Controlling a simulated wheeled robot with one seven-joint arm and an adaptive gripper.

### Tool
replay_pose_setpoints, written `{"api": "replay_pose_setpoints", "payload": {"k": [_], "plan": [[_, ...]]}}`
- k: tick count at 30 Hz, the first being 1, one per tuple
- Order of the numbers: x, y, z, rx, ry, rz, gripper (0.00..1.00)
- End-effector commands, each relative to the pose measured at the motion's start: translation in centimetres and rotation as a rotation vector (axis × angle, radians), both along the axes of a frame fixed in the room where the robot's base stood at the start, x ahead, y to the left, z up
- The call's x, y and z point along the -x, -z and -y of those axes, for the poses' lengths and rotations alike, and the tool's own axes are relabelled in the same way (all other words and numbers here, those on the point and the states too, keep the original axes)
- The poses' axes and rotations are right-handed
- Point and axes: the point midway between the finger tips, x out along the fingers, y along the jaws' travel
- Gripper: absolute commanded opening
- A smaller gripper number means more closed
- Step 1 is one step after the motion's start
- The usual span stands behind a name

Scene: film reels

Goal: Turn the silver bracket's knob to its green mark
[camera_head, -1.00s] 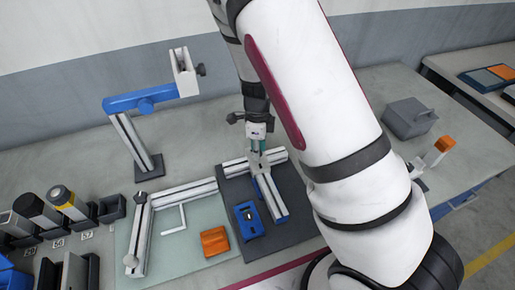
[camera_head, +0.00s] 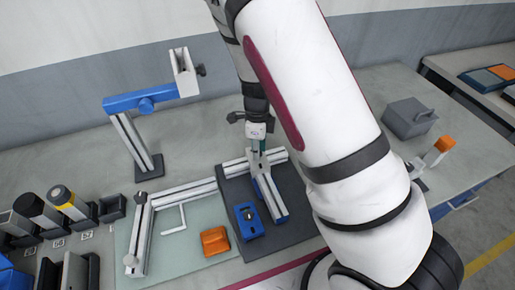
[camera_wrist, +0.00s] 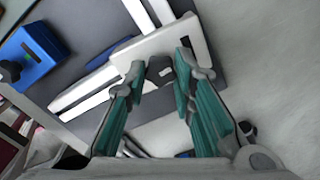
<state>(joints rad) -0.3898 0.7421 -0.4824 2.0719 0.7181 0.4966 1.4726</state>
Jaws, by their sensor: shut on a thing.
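The silver bracket (camera_wrist: 190,38) is a pale metal plate on the end of a rail in the wrist view. Its knob (camera_wrist: 160,69) is small and dark, with a lighter mark on top. My gripper (camera_wrist: 161,72) has teal fingers with grey tips on either side of the knob, shut on it. In the head view my gripper (camera_head: 257,149) reaches down to the far end of the rail assembly (camera_head: 268,190) on the dark mat. The knob is hidden there. I cannot make out a green mark in either view.
A blue device (camera_head: 249,219) and an orange block (camera_head: 214,241) lie near the rails. A post with a blue arm (camera_head: 140,99) stands at the back left. Dark bins (camera_head: 111,208) and canisters stand at the left. A grey box (camera_head: 409,115) is at the right.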

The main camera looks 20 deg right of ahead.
Motion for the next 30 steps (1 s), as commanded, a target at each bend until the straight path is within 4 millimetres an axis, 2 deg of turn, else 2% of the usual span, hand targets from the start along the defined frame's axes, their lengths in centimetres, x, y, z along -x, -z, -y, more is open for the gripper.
{"api": "replay_pose_setpoints", "payload": {"k": [23, 24, 26, 27, 30], "plan": [[0.0, -0.01, -0.02, 0.0, 0.018, 0.0, 0.0], [0.0, -0.01, -0.01, 0.0, 0.019, 0.0, 0.26], [0.0, -0.01, -0.01, 0.0, 0.019, 0.0, 0.39], [-0.01, -0.01, -0.01, 0.0, 0.019, 0.0, 0.44], [-0.01, -0.01, -0.01, 0.0, 0.018, 0.0, 0.44]]}}
